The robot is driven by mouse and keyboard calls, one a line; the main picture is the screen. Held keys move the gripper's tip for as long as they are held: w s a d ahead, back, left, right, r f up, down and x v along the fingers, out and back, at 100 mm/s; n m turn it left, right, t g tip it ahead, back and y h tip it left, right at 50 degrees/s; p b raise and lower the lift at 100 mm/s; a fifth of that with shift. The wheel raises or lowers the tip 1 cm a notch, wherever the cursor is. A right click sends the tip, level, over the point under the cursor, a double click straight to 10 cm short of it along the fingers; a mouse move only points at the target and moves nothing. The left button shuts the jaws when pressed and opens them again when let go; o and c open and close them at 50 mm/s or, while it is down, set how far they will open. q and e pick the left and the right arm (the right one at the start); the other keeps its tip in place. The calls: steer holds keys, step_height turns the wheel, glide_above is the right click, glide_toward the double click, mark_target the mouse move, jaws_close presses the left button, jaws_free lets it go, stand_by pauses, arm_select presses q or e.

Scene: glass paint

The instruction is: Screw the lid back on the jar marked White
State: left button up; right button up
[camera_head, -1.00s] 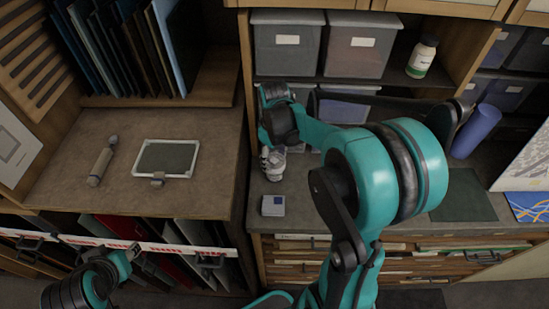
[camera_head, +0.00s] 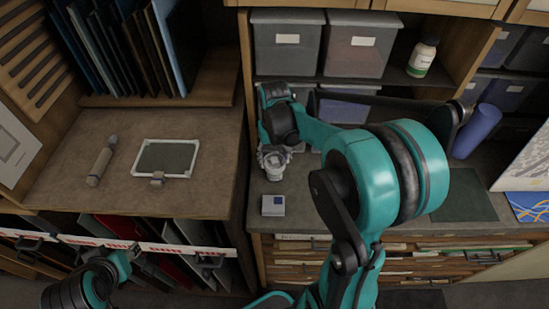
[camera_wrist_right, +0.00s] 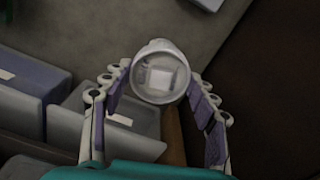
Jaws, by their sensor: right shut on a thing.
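My right gripper (camera_head: 271,153) reaches down over the grey counter, in front of the bins. In the right wrist view my right gripper (camera_wrist_right: 160,82) has its fingers on both sides of a round, glassy, pale thing (camera_wrist_right: 160,77) with a whitish square patch inside, and is shut on it. It shows small and grey under the gripper in the head view (camera_head: 275,172). I cannot tell whether it is the jar or its lid, and no "White" marking is readable. My left arm is at the bottom left; its gripper is not in view.
Grey bins (camera_head: 287,48) stand behind, with a white bottle (camera_head: 422,57) on the shelf. The left bench holds a framed tablet-like panel (camera_head: 167,158) and a cylindrical tool (camera_head: 101,166).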

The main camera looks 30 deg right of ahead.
steer(key=o, duration=1)
steer(key=shift+o, duration=0.4)
steer(key=shift+o, duration=1.2)
steer(key=shift+r+p, duration=2.35)
steer(key=shift+r, duration=0.7)
steer(key=shift+s+f, duration=0.1)
